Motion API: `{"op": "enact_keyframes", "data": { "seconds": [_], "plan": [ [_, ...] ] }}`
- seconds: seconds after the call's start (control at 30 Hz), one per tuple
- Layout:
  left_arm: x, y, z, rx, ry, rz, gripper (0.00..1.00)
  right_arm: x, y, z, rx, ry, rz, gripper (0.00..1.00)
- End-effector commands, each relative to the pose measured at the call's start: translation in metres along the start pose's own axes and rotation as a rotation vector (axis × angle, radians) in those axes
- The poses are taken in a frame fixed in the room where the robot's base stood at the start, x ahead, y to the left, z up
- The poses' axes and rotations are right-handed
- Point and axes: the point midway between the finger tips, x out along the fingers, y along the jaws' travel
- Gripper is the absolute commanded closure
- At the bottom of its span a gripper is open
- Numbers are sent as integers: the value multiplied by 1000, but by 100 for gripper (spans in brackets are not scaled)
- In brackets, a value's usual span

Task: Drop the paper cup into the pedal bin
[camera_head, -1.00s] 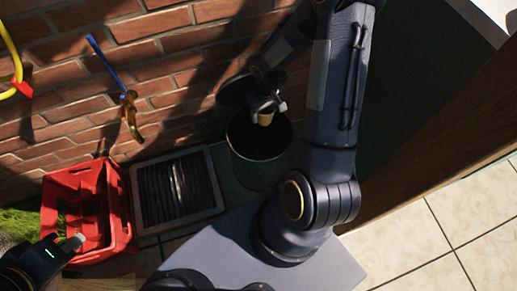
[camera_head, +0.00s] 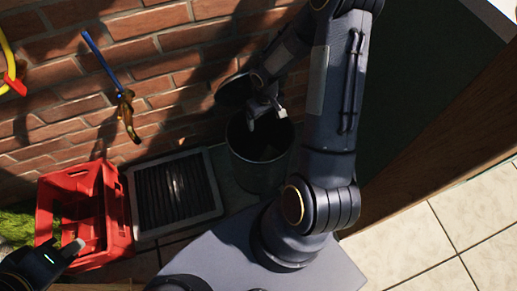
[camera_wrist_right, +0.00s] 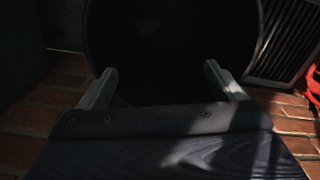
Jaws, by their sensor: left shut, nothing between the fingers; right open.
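The dark pedal bin (camera_head: 255,178) stands against the brick wall with its round lid (camera_head: 233,90) up. My right gripper (camera_head: 268,112) is over the bin's mouth, open, with nothing seen between its fingers. In the right wrist view its two fingers (camera_wrist_right: 159,69) are spread apart in front of the bin's dark opening, with the bin's rim (camera_wrist_right: 90,42) around it. A faint patch shows in the dark inside, but I cannot tell whether it is the paper cup. The cup is not clearly visible anywhere. My left gripper (camera_head: 74,249) is shut and empty at the lower left, near the red crate.
A red crate (camera_head: 112,215) stands at the left, beside a grey-framed slatted box (camera_head: 147,232) left of the bin. A blue-handled tool (camera_head: 125,110) hangs on the brick wall (camera_head: 60,105). A wooden panel (camera_head: 425,140) rises at the right above pale floor tiles (camera_head: 420,245).

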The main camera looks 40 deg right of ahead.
Motion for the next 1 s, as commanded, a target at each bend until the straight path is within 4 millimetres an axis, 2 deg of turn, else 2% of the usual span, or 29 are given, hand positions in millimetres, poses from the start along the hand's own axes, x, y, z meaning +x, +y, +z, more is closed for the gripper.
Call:
{"op": "enact_keyframes", "data": {
  "seconds": [0.17, 0.3, 0.6, 0.8, 1.0],
  "plan": [
    [-5, 2, -2, 0, 0, 0, 100, -12, 0, 0, 0, 2, 0, 12],
    [-15, 7, -7, 0, 0, 0, 100, -39, 0, -1, 1, 4, 1, 12],
    [-32, 15, -16, 0, 0, 0, 100, -96, -31, 40, -5, 4, 0, 12],
    [-36, 16, -18, 0, 0, 0, 100, -112, -58, 75, -5, 1, 0, 12],
    [-38, 18, -19, 0, 0, 0, 100, -125, -77, 100, -4, 2, 0, 12]
  ]
}}
